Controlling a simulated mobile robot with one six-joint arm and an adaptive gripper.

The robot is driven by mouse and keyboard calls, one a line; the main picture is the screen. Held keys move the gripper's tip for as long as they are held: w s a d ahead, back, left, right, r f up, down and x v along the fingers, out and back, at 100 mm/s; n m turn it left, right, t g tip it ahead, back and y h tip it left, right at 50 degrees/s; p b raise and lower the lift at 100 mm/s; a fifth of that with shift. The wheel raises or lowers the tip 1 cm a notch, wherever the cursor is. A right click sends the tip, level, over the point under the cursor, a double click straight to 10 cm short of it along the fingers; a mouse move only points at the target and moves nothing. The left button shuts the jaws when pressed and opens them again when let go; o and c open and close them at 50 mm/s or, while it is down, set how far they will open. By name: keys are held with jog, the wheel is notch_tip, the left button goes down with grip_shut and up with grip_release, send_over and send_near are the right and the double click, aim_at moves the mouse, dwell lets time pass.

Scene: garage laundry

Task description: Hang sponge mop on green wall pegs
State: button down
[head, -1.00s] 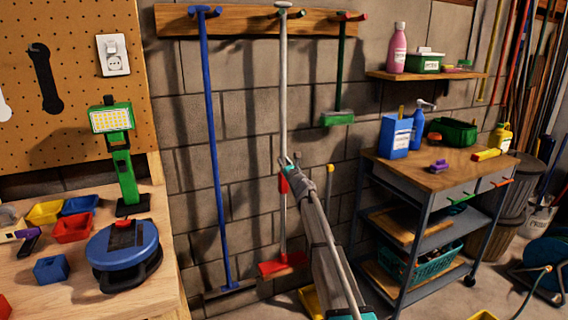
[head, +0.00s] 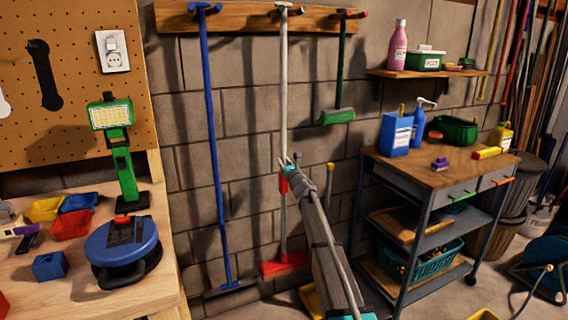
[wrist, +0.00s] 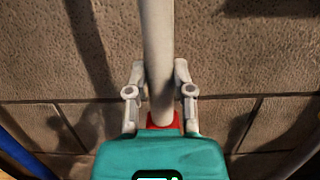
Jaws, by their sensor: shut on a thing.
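The sponge mop, with a pale handle (head: 283,95), a red collar and a red head (head: 284,263), is upright against the block wall. Its top reaches the middle of the wooden rail, beside a small peg (head: 299,11); the peg's colour and whether the mop rests on it are hard to tell. My gripper (head: 288,162) is shut on the handle around its middle, just above the red collar. In the wrist view, the pale handle (wrist: 157,50) runs between the two fingers (wrist: 160,92), with the red collar (wrist: 163,122) just below.
A blue-handled tool (head: 212,150) hangs left of the mop. A shorter green-headed brush (head: 338,116) hangs to the right. The workbench (head: 160,285) is at the left, and a tool cart (head: 445,175) stands at the right. A wall shelf (head: 425,74) is above the cart.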

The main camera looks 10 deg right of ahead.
jog(key=shift+f+b, duration=0.35)
jog(key=shift+f, duration=0.05)
jog(key=shift+c, duration=2)
grip_release()
jog(key=shift+r, duration=0.2)
jog(key=shift+r+p, duration=0.9)
jog(key=shift+p, duration=0.2)
jog(key=s+d, duration=0.3)
jog(key=s, duration=0.6)
jog(key=s+d+r+p, duration=0.1)
jog(key=s+d, duration=0.2)
jog(key=s, duration=0.7)
jog(key=shift+s, duration=0.1)
